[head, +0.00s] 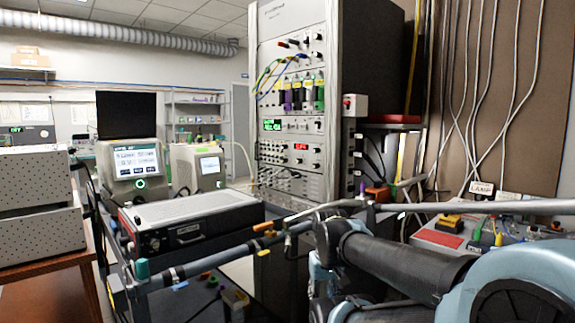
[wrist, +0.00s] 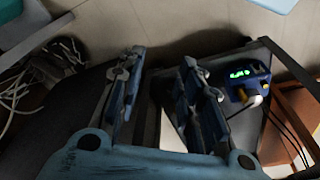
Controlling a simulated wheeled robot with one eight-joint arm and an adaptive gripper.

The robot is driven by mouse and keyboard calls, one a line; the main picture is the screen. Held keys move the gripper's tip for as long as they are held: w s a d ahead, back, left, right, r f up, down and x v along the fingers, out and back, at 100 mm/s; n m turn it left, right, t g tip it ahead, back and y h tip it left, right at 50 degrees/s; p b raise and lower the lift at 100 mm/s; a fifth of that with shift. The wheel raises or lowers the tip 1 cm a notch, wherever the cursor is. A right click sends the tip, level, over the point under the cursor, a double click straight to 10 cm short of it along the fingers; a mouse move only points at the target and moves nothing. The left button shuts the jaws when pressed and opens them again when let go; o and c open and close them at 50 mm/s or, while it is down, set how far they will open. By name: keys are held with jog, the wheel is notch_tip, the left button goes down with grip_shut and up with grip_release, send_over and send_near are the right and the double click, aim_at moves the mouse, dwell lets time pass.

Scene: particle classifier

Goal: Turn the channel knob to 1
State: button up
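The channel knob cannot be picked out for certain in either view. In the head view a tall instrument rack (head: 338,100) stands at the centre and carries several panels with small knobs, too small to read. In the head view my arm fills the lower right; the gripper cannot be made out.
In the head view a bench instrument with a screen (head: 135,165) and a black-fronted box (head: 190,223) stand left of the rack. Metal rails (head: 210,262) cross in front. A red-topped panel (head: 440,238) and hanging cables are at right. Loose cables lie at left in the wrist view.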

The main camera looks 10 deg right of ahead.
aim_at(296, 162)
jog(key=shift+w, duration=0.35)
jog(key=shift+o, duration=0.3)
jog(key=shift+d, duration=0.1)
jog(key=shift+o, duration=0.9)
jog(key=shift+s+r, duration=0.15)
jog(key=w+d+r+n+t+h, duration=0.15)
jog(key=w+r+n+h, duration=0.3)
jog(key=w+r, duration=0.6)
jog(key=w+d+r+n+t+h, duration=0.1)
jog(key=w+d+r+n+h, duration=0.3)
jog(key=w+r, duration=0.7)
jog(key=w+a+r+n+t+h, duration=0.3)
jog(key=w+a+r+n, duration=0.1)
jog(key=w+a, duration=0.7)
jog(key=w+a+r+n+t+h, duration=0.4)
jog(key=w+a, duration=0.4)
jog(key=w, duration=0.6)
jog(key=shift+n+g+y, duration=0.25)
jog(key=shift+g+y, duration=0.2)
jog(key=shift+y, duration=0.1)
jog(key=x, duration=1.7)
jog(key=shift+r, duration=0.1)
